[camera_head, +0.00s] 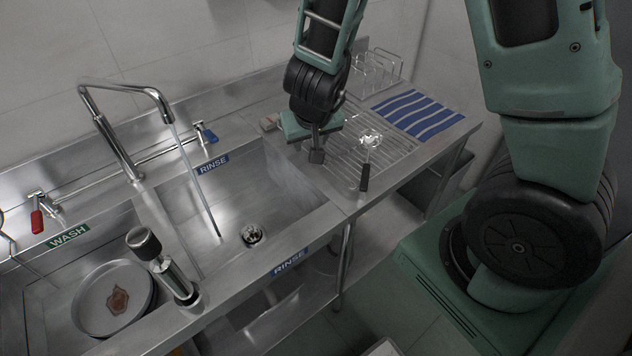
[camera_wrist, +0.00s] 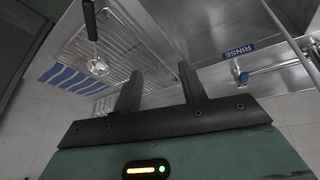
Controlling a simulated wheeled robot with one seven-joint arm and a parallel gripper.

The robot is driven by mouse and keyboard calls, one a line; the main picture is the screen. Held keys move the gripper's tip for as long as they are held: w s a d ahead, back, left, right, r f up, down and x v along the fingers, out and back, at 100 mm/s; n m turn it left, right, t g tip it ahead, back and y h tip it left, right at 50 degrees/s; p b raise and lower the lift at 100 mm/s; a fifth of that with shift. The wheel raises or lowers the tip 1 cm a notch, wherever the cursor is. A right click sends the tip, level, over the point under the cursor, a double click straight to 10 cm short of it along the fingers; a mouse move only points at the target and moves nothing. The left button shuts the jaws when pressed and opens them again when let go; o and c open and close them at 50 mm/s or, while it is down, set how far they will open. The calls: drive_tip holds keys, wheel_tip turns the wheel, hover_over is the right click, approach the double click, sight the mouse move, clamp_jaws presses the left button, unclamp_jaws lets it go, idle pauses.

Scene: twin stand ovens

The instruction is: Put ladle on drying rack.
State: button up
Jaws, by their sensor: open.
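The ladle (camera_head: 364,176) has a dark handle and a shiny metal bowl. It lies on the ribbed metal drainboard (camera_head: 398,150), bowl toward the back and handle toward the front edge. In the wrist view the ladle (camera_wrist: 97,66) is at the upper left. My gripper (camera_head: 317,150) is open and empty, above the left part of the drainboard beside the rinse sink, left of the ladle and apart from it. Both fingers of my gripper (camera_wrist: 158,82) show in the wrist view with nothing between them. I cannot tell whether the drying rack is this ribbed surface or the wire rack (camera_head: 378,68) behind it.
A blue-and-white striped cloth (camera_head: 418,114) lies on the drainboard's right. The rinse sink (camera_head: 265,200) is left, with water running from a tall faucet (camera_head: 125,95). The wash sink farther left holds a round plate (camera_head: 100,300). A wall stands close behind the counter.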

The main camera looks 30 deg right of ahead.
drive_tip(key=s+a+r+n+g+y, duration=0.1)
drive_tip(key=s+a+r+n+y, duration=0.25)
drive_tip(key=s+a, duration=0.4)
drive_tip(key=s+a+r+n+g+y, duration=0.1)
drive_tip(key=s+a+r+n+y, duration=0.3)
drive_tip(key=a, duration=0.7)
drive_tip(key=s+d+r+n+g+h, duration=0.2)
drive_tip(key=s+r+n+h, duration=0.1)
drive_tip(key=s, duration=0.7)
drive_tip(key=shift+s+d+r+g+h, duration=0.2)
drive_tip(key=shift+s+g+h, duration=0.15)
drive_tip(key=shift+h, duration=0.4)
drive_tip(key=shift+n, duration=0.25)
wheel_tip(320, 180, down, 8)
drive_tip(key=b, duration=0.8)
drive_tip(key=shift+f, duration=0.1)
